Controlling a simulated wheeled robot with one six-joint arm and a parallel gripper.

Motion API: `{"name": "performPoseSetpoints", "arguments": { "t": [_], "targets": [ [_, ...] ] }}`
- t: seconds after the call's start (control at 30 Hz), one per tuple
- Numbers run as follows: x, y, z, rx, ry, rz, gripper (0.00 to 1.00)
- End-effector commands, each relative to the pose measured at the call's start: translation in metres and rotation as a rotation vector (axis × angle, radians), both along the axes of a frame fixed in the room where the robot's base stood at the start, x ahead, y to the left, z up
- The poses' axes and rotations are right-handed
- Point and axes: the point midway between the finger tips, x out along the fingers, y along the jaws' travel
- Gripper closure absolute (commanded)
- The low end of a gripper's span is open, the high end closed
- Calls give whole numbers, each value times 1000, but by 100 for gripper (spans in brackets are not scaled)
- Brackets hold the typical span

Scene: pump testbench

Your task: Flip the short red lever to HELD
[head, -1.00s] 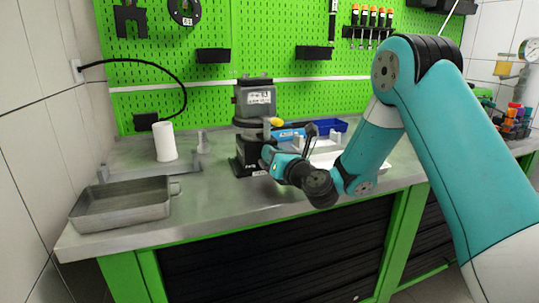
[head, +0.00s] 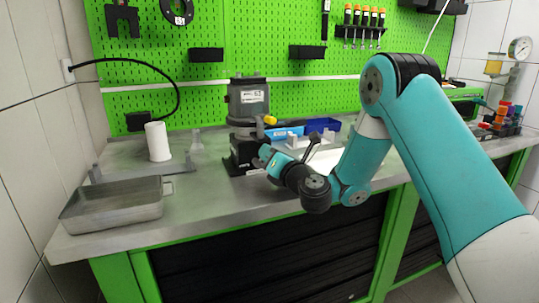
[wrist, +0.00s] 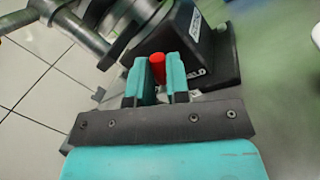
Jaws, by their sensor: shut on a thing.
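The short red lever (wrist: 158,68) stands at the black base block of the pump in the wrist view. My gripper (wrist: 157,76) has one teal finger on each side of it and is shut on it. White lettering on the block beside the right finger is partly covered, so I cannot read the lever's setting. In the head view the grey pump (head: 248,100) stands on its black base (head: 243,150) on the bench. My gripper (head: 264,153) is at the front right of that base, and the lever is hidden there.
A metal tray (head: 112,208) lies at the bench's left front, with a white roll (head: 158,141) behind it. A yellow handle (head: 270,120) juts from the pump above my gripper. A blue bin (head: 322,125) stands to the right. The bench front between tray and pump is clear.

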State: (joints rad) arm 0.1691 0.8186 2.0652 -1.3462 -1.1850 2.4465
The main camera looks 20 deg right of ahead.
Motion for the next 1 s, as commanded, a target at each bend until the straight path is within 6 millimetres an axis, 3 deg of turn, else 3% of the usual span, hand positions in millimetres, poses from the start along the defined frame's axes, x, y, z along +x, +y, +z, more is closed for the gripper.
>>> {"name": "performPoseSetpoints", "arguments": {
  "t": [0.03,0.13,0.57,1.0],
  "targets": [
    [0,-1,0,-1,1,-3,79],
    [0,-1,0,-2,1,-2,58],
    [0,3,4,-69,-3,-1,58],
    [0,23,11,-564,-4,3,58]
  ]
}}
